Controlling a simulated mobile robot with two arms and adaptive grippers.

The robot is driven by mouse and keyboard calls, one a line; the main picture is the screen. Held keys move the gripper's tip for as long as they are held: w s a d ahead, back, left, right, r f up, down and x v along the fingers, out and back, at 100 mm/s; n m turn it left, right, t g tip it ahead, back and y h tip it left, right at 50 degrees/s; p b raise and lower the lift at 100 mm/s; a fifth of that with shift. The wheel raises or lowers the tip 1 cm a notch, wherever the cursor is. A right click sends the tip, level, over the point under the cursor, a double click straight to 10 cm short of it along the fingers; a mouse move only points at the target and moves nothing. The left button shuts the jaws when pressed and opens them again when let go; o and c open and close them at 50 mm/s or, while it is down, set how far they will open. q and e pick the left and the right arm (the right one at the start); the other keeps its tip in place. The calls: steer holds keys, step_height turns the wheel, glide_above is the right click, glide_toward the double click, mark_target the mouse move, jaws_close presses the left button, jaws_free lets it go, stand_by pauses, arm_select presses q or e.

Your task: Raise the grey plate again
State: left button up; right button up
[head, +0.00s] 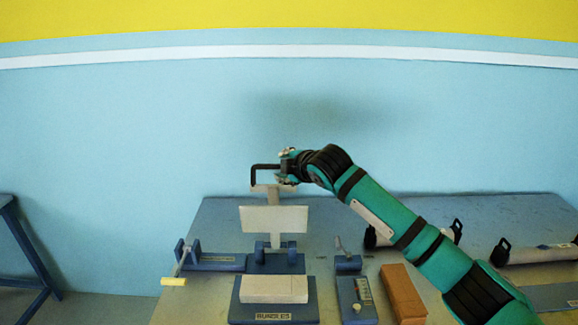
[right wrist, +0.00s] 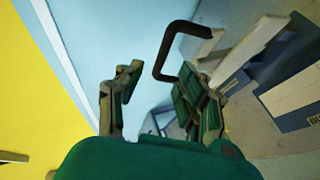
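The grey plate (head: 274,219) stands raised above its blue hinged base (head: 275,262), on a pale stem. A black bracket-shaped handle (head: 254,177) sits at the stem's top; it also shows in the right wrist view (right wrist: 160,63). My right gripper (head: 286,166) is at the handle's right side. In the right wrist view its two fingers (right wrist: 158,92) are apart, with the handle close to the right finger. I cannot tell whether they touch. My left gripper is not in view.
A pale block (head: 274,289) lies on a blue tray labelled BUNDLES in front of the base. A crank with a yellow grip (head: 174,281) is at left. A small blue lever box (head: 357,298) and a brown block (head: 403,293) are at right. Rolls with black handles (head: 535,253) lie farther right.

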steer(key=shift+v, duration=1.1)
